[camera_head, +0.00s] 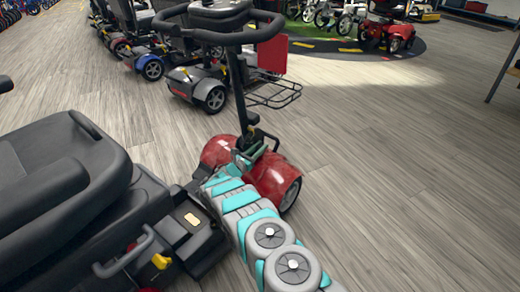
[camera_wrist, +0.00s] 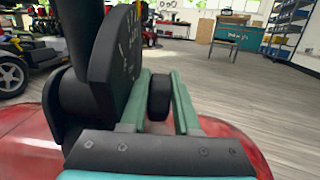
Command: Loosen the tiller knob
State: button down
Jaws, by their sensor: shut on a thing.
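The red scooter (camera_head: 272,178) stands at the centre of the head view with its black tiller (camera_head: 238,90) rising to a looped handlebar (camera_head: 218,27). In the wrist view the black tiller knob (camera_wrist: 159,97) sits beside the dark hinge plate (camera_wrist: 112,70) at the tiller's foot. My gripper (camera_wrist: 160,92) has its two green fingers on either side of the knob and is shut on it. In the head view my gripper (camera_head: 246,158) is at the tiller's foot, and the knob cannot be made out there. The tiller leans slightly to the left.
The scooter's black seat (camera_head: 60,180) and its armrest fill the left side. A wire basket (camera_head: 274,94) hangs on the tiller's right. More scooters (camera_head: 152,68) stand in a row behind. The wooden floor at right is clear. A desk (camera_wrist: 238,38) stands far off.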

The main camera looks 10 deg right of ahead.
jog(key=c, duration=0.6)
grip_release()
jog(key=shift+c, duration=0.2)
jog(key=shift+v, duration=3.95)
